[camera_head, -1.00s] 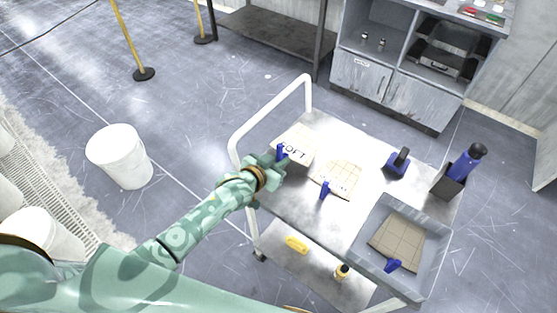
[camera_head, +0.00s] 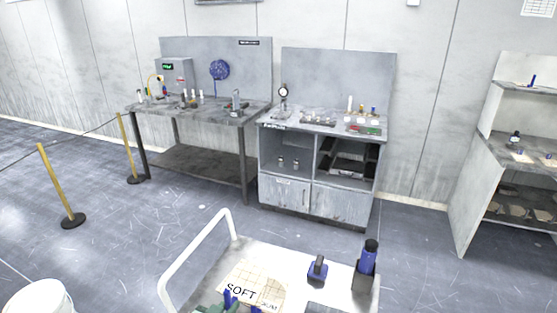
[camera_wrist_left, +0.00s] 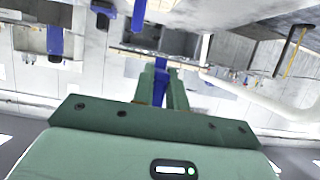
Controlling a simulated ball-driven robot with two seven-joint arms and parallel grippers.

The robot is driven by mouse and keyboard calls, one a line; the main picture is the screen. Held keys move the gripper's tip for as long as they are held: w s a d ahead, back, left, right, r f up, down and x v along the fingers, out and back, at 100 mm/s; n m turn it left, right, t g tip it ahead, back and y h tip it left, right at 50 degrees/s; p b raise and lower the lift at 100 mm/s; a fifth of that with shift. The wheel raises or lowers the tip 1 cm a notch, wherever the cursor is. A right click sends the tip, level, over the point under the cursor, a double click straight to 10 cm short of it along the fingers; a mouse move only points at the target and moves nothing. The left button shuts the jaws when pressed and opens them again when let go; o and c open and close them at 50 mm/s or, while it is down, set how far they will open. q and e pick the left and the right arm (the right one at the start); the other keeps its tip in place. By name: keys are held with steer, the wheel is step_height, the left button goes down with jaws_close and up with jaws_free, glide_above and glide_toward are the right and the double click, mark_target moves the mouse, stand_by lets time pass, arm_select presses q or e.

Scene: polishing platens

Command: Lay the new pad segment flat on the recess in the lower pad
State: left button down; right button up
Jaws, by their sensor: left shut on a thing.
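The pad segment marked SOFT (camera_head: 244,281) is a thin cream sheet at the bottom of the head view, over the cart top. My left gripper (camera_head: 222,306) is at its near side, partly cut off by the lower edge. In the left wrist view the gripper (camera_wrist_left: 161,72) is shut on a narrow blue tab (camera_wrist_left: 160,88). A second pad segment (camera_head: 270,298), its marking partly covered, shows just right of the SOFT one and is overlapped by it in the picture. I cannot make out the lower pad or its recess. My right gripper is not in view.
The cart (camera_head: 300,255) has a raised white rail (camera_head: 190,255) on its left. A blue-handled tool (camera_head: 317,268) and a blue bottle in a dark holder (camera_head: 368,258) stand on it. Behind are a workbench (camera_head: 195,110), a cabinet (camera_head: 315,170) and shelving (camera_head: 490,160). Open floor lies between.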

mark_target(227, 298)
arm_select(q)
steer(key=shift+s+d+r, duration=0.1)
steer(key=shift+d, duration=0.1)
steer(key=shift+n+y, duration=0.3)
steer(key=shift+y, duration=0.2)
step_height(227, 298, up, 5)
steer(key=shift+f+b, duration=0.1)
steer(key=shift+b, duration=0.5)
steer(key=s+a+r+n+y+b, duration=0.3)
steer(key=s+a+r+b, duration=0.3)
steer(key=r+b, duration=0.4)
steer(key=shift+s+r+t, duration=0.3)
steer(key=shift+s+r, duration=0.2)
steer(key=shift+s, duration=0.15)
